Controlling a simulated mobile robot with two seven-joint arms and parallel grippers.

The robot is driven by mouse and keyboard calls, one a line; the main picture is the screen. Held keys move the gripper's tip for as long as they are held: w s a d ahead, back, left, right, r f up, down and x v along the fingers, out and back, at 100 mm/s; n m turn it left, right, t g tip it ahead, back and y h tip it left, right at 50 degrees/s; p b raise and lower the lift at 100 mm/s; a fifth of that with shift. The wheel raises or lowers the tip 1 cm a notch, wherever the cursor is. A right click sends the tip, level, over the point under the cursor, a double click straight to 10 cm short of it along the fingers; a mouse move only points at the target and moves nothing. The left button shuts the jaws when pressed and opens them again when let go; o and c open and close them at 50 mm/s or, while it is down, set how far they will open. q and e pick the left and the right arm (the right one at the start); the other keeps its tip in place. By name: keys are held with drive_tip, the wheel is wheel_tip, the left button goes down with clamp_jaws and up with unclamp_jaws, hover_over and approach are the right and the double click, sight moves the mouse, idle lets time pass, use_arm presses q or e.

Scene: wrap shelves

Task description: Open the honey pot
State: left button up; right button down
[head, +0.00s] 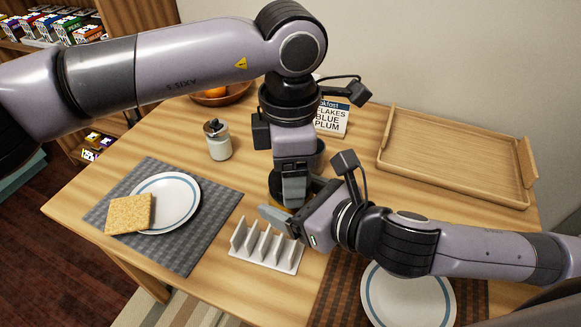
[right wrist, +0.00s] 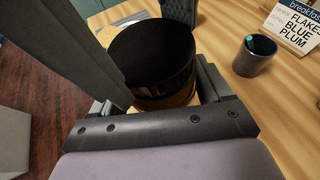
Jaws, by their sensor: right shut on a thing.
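The honey pot (right wrist: 152,58) shows in the right wrist view as a round jar with a wide black lid and an amber body below. In the head view only its dark side (head: 275,184) shows, mostly hidden behind my grippers. My right gripper (head: 282,212) comes in low from the right and is shut on the pot, which stands upright on the table. My left gripper (head: 293,192) points down from above, right at the pot's lid. Its fingertips overlap the pot in the head view, so I cannot tell whether they are open or shut.
A white toast rack (head: 264,262) stands just in front. A plate (head: 176,203) with toast (head: 130,214) is at left, another plate (head: 408,300) at front right. A wooden tray (head: 455,190) lies back right.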

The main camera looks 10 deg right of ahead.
use_arm(q)
drive_tip(key=shift+w+n, duration=0.1)
drive_tip(key=shift+n, duration=0.5)
drive_tip(key=o, duration=1.2)
drive_tip(key=shift+c, duration=0.2)
drive_tip(key=shift+s+d, duration=0.1)
drive_tip(key=shift+s, duration=0.15)
